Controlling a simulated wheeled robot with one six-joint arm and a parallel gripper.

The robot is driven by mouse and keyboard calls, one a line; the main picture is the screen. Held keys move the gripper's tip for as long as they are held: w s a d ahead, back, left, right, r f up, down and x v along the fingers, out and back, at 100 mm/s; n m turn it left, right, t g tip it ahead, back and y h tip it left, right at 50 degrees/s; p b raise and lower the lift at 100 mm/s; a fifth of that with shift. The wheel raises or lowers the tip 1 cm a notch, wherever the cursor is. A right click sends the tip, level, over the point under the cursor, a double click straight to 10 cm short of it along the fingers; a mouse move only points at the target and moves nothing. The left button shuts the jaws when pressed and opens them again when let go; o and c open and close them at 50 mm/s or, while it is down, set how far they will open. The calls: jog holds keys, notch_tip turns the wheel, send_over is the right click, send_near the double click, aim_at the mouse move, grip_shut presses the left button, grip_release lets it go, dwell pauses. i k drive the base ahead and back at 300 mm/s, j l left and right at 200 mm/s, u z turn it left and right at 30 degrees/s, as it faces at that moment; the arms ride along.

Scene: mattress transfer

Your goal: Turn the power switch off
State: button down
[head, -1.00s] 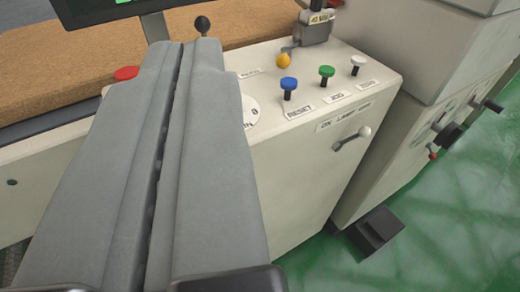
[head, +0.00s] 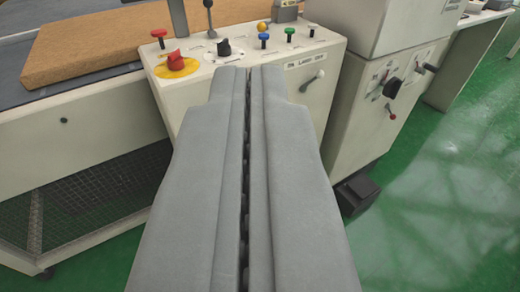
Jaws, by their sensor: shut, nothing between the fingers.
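The control panel (head: 205,85) of a cream machine stands ahead of my gripper (head: 248,70). My gripper is shut and empty, its grey fingertips in front of the panel's near edge, and its fingers cover part of the front face. A red rotary knob on a yellow round plate (head: 192,67) sits at the panel's left. A black knob (head: 223,47) on a white dial is right of it. A small lever on the panel front, under an ON/OFF label (head: 306,58), is just right of the fingertips. I cannot read which control is the power switch.
A brown mattress (head: 95,45) lies at left.

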aim_at(174, 62)
jog(key=l+u, duration=0.25)
jog(key=l, duration=0.4)
jog(key=l+u, duration=0.25)
jog(key=l, duration=0.4)
jog(key=j+z, duration=0.25)
jog(key=j, duration=0.4)
jog(key=j+z, duration=0.25)
jog(key=j, duration=0.4)
jog(key=j+z, duration=0.25)
jog(key=j, duration=0.4)
jog(key=k+j+z, duration=0.1)
jog(key=j+z, duration=0.15)
jog(key=j, duration=0.35)
